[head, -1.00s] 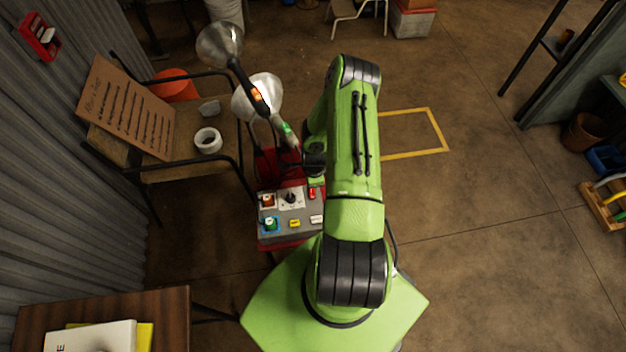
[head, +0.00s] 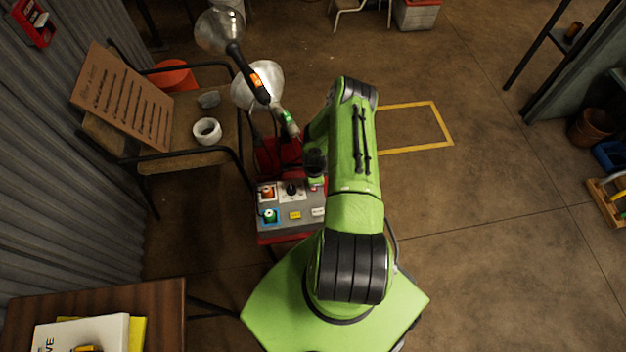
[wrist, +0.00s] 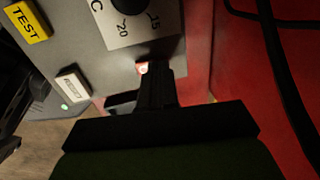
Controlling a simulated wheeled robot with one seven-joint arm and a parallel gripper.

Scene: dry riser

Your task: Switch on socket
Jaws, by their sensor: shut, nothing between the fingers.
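The grey control panel (head: 282,226) sits on a red machine, with an orange knob (head: 267,192), a black dial (head: 291,189) and a green knob (head: 269,215) on it. In the wrist view this switch (wrist: 143,68) shows as a bright pinkish-red spot below the dial plate (wrist: 140,25). My gripper (wrist: 154,76) is shut and empty, its tips right at the switch. I cannot tell whether they touch it, or its position.
A yellow TEST label (wrist: 26,21) and a white RESET label (wrist: 72,85) are on the panel. A chair (head: 185,160) with a white tape roll (head: 207,131) is at left.

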